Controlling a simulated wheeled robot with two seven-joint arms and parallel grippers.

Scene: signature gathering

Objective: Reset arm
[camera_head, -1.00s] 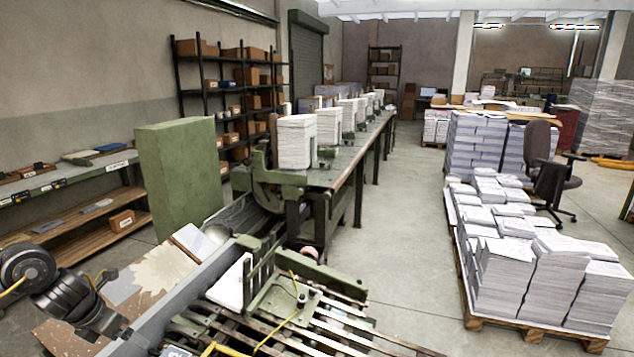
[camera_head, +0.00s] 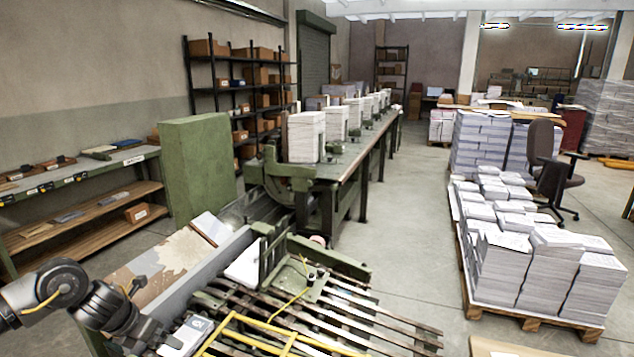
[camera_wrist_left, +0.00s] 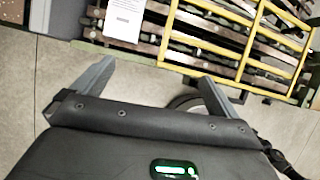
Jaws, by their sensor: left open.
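My left arm comes in at the lower left of the head view. Its dark gripper (camera_head: 165,343) is low in the picture, beside the near end of the machine bed. In the left wrist view the gripper (camera_wrist_left: 153,86) has its two grey fingers spread wide. A white printed sheet or stack (camera_wrist_left: 125,20) lies beyond the left finger. My right arm and gripper are not in view.
The slatted machine bed (camera_head: 340,313) with a yellow frame (camera_head: 262,327) lies just right of my left gripper. A green cabinet (camera_head: 195,170) and a low shelf (camera_head: 85,225) stand at left. Paper stacks (camera_head: 530,265) fill a pallet at right. The floor (camera_head: 410,240) between is clear.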

